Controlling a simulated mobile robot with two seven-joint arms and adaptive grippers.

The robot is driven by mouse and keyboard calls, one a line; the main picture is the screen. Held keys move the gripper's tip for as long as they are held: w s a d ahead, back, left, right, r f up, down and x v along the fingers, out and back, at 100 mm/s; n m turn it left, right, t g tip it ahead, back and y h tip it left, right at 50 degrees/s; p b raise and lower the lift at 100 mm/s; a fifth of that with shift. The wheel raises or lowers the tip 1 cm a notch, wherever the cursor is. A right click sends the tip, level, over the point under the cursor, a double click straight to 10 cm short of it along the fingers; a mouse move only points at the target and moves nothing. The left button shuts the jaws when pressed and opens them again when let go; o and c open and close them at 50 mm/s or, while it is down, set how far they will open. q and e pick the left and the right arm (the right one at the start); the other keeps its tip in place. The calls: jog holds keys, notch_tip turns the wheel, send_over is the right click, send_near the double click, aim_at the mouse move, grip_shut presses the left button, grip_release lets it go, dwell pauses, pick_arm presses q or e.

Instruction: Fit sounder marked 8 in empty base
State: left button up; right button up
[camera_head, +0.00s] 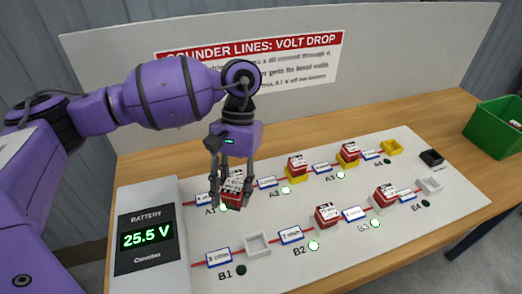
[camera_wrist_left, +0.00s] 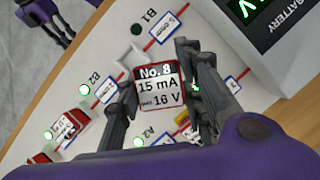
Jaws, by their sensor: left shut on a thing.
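The sounder marked No. 8 (camera_wrist_left: 158,86) is a red block with a white top reading 15 mA, 16 V. My left gripper (camera_head: 232,190) is shut on it, fingers on either side, at the A1 place on the board. Its underside and the base there are hidden, so I cannot tell whether it is seated or just above. Empty bases show at B1, a grey one (camera_head: 257,244), at A4, a yellow one (camera_head: 391,147), and at B4, a pale one (camera_head: 430,185). In the wrist view, what looks like my right gripper (camera_wrist_left: 60,38) is small at upper left.
Other red sounders stand at A2 (camera_head: 297,167), A3 (camera_head: 348,153), B2 (camera_head: 326,215) and B3 (camera_head: 386,196). The battery box (camera_head: 146,240) reads 25.5 V. A green bin (camera_head: 497,128) is at right. Lamps at B1, A4 and B4 are dark; the A1 lamp is lit.

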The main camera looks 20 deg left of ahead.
pick_arm(q)
jog(key=s+d+f, duration=0.2)
jog(key=s, duration=0.1)
jog(key=shift+s+d+f, duration=0.25)
jog(key=shift+d+f, duration=0.1)
jog(key=shift+d, duration=0.05)
jog(key=shift+s+d+f+n+t+h+b, duration=0.2)
jog(key=shift+d+f+n+h, duration=0.3)
jog(key=shift+n, duration=0.65)
jog(key=shift+s+d+f+n+t+h+b, duration=0.1)
jog(key=shift+s+d+f+n+h+b, duration=0.2)
jog(key=shift+d+f+n, duration=0.65)
jog(key=shift+d+f+n+t+h+b, duration=0.1)
jog(key=shift+d+f+n+h, duration=0.3)
jog(key=shift+n, duration=1)
jog(key=shift+a+f, duration=0.15)
jog(key=shift+f, duration=0.1)
